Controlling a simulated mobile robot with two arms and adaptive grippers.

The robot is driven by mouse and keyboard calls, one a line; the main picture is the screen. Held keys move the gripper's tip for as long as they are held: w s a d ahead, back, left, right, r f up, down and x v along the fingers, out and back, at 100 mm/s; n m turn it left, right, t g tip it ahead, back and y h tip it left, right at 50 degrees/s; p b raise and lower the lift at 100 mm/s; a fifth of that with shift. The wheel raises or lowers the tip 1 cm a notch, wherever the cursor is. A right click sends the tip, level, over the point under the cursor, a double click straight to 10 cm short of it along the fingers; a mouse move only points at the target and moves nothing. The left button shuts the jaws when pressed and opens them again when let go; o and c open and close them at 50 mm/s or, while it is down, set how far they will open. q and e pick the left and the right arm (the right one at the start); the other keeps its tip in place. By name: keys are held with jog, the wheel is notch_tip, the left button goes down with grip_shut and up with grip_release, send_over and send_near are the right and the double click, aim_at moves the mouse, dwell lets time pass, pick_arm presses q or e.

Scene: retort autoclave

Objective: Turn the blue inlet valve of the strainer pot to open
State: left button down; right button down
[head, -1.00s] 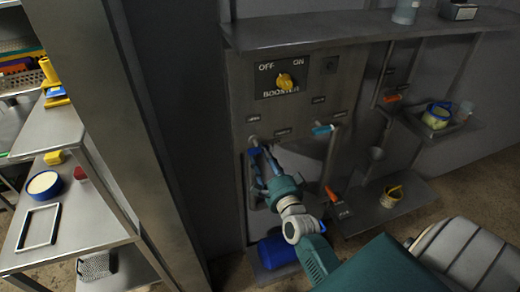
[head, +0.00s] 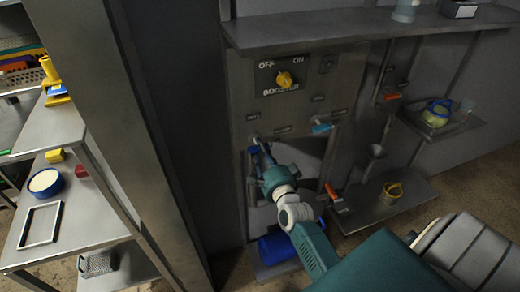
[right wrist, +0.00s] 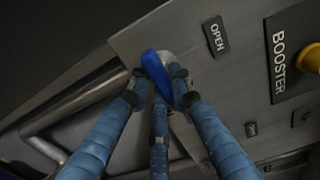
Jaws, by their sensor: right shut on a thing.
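The blue inlet valve handle (right wrist: 158,73) is on the grey metal panel, beside an OPEN label (right wrist: 215,36) in the right wrist view. My right gripper (right wrist: 159,90) is shut on this handle, with fingers on both sides of it. The handle's far end points away from the OPEN label. In the head view my right gripper (head: 261,150) reaches the panel's left part, below the BOOSTER switch. There the blue handle (head: 253,149) is mostly covered by the fingers. My left gripper is not in view. I cannot make out the strainer pot for certain.
A yellow BOOSTER knob (head: 284,78) is above the valve. A light blue lever (head: 321,128) and an orange lever (head: 331,191) are to the right. A shelf (head: 340,33) juts out above. A blue cylinder (head: 279,249) lies below. A pipe (right wrist: 75,95) runs beside the valve.

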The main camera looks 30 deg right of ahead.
jog(key=n+p, duration=0.1)
jog(key=n, duration=0.3)
jog(key=shift+d, duration=0.1)
jog(key=n+p, duration=0.2)
jog(key=n, duration=0.3)
jog(key=shift+d+r+n, duration=0.1)
jog(key=shift+n, duration=0.2)
jog(key=n, duration=0.4)
jog(key=shift+s+p, duration=0.1)
jog(key=shift+p, duration=0.3)
jog(key=shift+r+n, duration=0.1)
jog(key=shift+n, duration=2)
jog(key=c, duration=1.5)
grip_release()
jog(key=shift+c, duration=0.2)
